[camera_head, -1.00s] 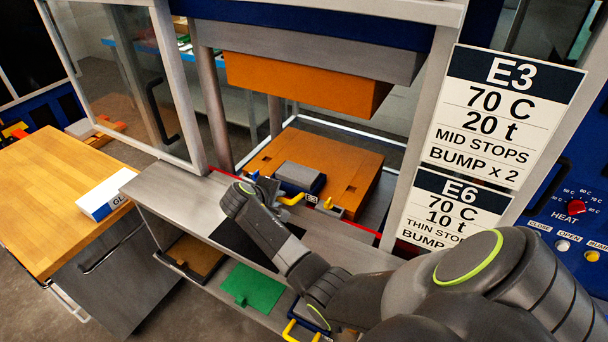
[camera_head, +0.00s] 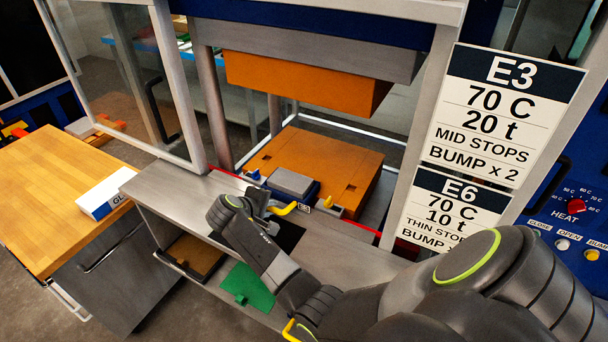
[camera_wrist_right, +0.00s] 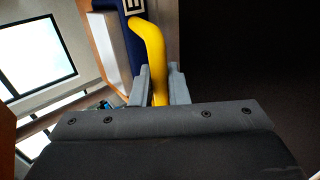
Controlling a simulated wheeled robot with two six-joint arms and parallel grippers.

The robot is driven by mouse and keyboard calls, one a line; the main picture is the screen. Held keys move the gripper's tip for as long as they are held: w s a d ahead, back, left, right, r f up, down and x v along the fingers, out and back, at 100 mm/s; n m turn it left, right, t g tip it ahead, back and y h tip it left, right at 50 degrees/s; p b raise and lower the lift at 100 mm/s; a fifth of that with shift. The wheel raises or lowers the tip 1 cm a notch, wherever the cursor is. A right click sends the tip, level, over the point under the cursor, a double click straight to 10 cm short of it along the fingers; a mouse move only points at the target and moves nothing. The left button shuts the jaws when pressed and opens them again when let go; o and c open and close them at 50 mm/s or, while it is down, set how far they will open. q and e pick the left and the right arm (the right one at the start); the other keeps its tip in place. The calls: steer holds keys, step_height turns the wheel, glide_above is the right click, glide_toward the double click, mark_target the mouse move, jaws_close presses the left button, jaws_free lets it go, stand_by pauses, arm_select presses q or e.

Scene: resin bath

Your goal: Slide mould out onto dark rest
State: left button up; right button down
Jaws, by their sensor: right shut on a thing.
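The mould (camera_head: 291,183) is a grey block on a dark blue base with a yellow handle (camera_head: 284,210) at its front. It sits at the front of the orange lower platen (camera_head: 345,165), inside the press. My right gripper (camera_head: 268,205) is shut on the yellow handle, which also shows upright between the fingers in the right wrist view (camera_wrist_right: 158,75). The dark rest (camera_head: 288,237) is a black patch on the grey shelf in front of the platen, partly hidden by my right arm. My left gripper is out of view.
The orange upper platen (camera_head: 300,85) hangs above, with open space below it. A glass door (camera_head: 125,85) stands at left. Small blue and yellow pieces sit at the platen's front edge. A green plate (camera_head: 247,287) lies below the shelf. A wooden-topped cabinet (camera_head: 60,190) stands left.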

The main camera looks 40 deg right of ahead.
steer(key=shift+s+a, duration=0.5)
steer(key=shift+a, duration=0.65)
steer(key=shift+s+a, duration=0.45)
steer(key=shift+a, duration=0.75)
steer(key=shift+s+a, duration=0.5)
steer(key=shift+a, duration=0.65)
